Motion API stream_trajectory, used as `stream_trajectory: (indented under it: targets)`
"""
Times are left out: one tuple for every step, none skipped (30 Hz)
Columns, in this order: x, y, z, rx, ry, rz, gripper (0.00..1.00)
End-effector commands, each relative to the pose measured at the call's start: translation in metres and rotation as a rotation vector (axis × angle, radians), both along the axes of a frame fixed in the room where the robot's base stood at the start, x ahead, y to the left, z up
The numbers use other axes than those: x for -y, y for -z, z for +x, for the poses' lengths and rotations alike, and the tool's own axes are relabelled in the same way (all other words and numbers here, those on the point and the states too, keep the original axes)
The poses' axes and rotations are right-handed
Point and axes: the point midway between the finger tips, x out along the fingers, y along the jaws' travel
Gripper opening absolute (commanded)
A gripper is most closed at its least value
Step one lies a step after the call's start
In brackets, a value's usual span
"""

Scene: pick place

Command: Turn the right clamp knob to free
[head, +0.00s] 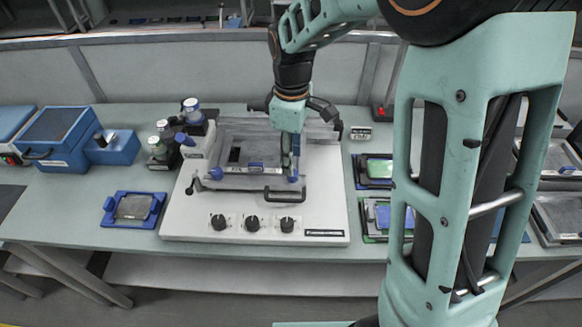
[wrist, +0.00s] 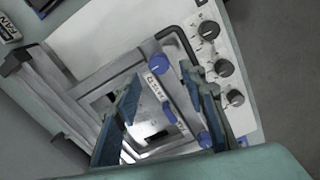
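The white machine (head: 200,225) carries a grey clamp frame (head: 235,182) with blue round knobs along its front edge. The right clamp knob (head: 293,179) is blue and partly hidden by my gripper in the head view. It shows in the wrist view (wrist: 158,63) between and just beyond my fingertips. The left blue knob (head: 215,173) also shows in the wrist view (wrist: 205,140), partly behind a finger. My gripper (head: 290,168) points down over the frame's right front corner. In the wrist view my gripper (wrist: 163,76) has its fingers apart with nothing held. Contact with the knob cannot be told.
A black bent handle (head: 280,196) lies close in front of the right knob. Several black dials (head: 253,223) line the machine's front. Bottles (head: 158,148) stand at left, blue boxes (head: 58,137) farther left, and small trays (head: 377,170) at right.

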Motion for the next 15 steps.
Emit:
stream_trajectory:
  targets:
    - [0.000,0.011,-0.001,-0.005,0.000,-0.002,0.38]
    - [0.000,0.016,-0.001,-0.004,0.000,-0.002,0.38]
    - [0.001,0.022,-0.001,-0.003,0.001,-0.001,0.38]
    - [0.001,0.027,-0.001,-0.002,0.001,-0.001,0.38]
    - [0.001,0.031,0.000,-0.002,0.002,-0.001,0.38]
    - [0.001,0.036,0.000,-0.002,0.002,-0.002,0.38]
    - [0.001,0.039,0.000,-0.001,0.002,-0.001,0.38]
    - [0.001,0.042,0.000,-0.001,0.002,-0.001,0.38]
    - [0.001,0.045,0.000,-0.001,0.002,-0.001,0.38]
    - [0.001,0.047,0.000,0.000,0.002,-0.001,0.38]
    - [0.000,0.048,0.000,0.001,0.002,0.000,0.38]
    - [0.000,0.049,0.001,0.002,0.001,-0.001,0.38]
    - [0.000,0.050,0.001,0.002,0.001,-0.001,0.38]
    - [0.000,0.050,0.001,0.002,0.002,0.000,0.38]
    - [0.000,0.050,0.001,0.002,0.002,0.000,0.38]
